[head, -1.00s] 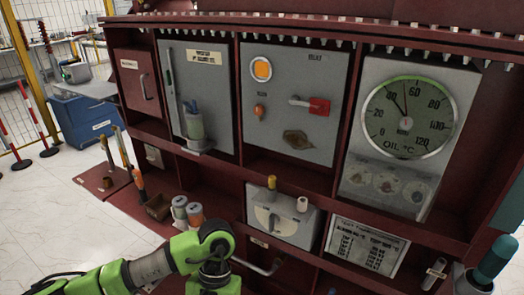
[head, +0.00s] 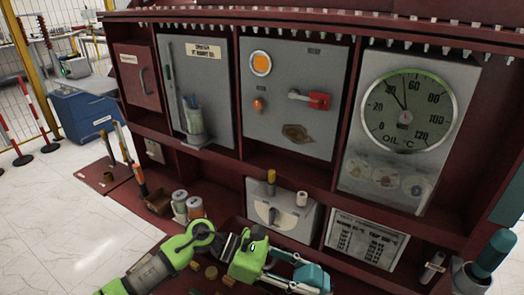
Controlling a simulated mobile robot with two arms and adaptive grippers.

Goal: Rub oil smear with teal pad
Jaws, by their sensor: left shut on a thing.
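My left gripper (head: 296,276) is low in the head view, in front of the dark red cabinet. It is shut on the teal pad (head: 313,276), which shows at the fingertips near the bottom edge and is partly covered by the fingers. The oil smear (head: 297,133) is a brown patch on the grey panel above, below the red switch handle. The pad and gripper are well below the smear and apart from it. My right gripper is not in view.
The red handle (head: 310,98) sticks out above the smear, beside an orange knob (head: 259,105). A shelf below holds a grey box (head: 282,213) with upright pegs and two cans (head: 187,206). A round oil gauge (head: 409,112) is at right. A teal-topped object (head: 495,254) stands at lower right.

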